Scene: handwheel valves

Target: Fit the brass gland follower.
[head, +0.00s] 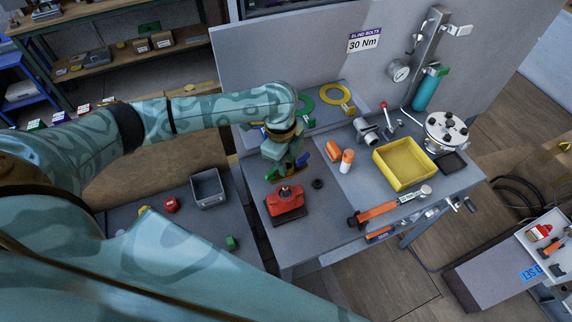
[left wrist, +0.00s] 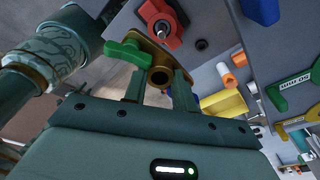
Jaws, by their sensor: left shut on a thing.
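My left gripper (head: 284,172) hangs over the bench, just above and behind a red body with a grey top (head: 287,196). In the left wrist view my left gripper (left wrist: 159,86) is shut on the brass gland follower (left wrist: 160,76), whose round bore and flange show between the fingers. A green winged piece (left wrist: 127,52) lies beside the brass flange; I cannot tell whether they touch. The red body with its central stud (left wrist: 162,24) is close beyond the follower, apart from it in the picture. In the head view the gripper mostly hides the follower. My right gripper is not in view.
A small black ring (head: 317,184) lies right of the red body. Orange cylinders (head: 347,156), a yellow tray (head: 403,165) and an orange-handled tool (head: 378,211) are further right. A grey bin (head: 207,188) stands left. A grey panel (head: 310,50) rises behind the bench.

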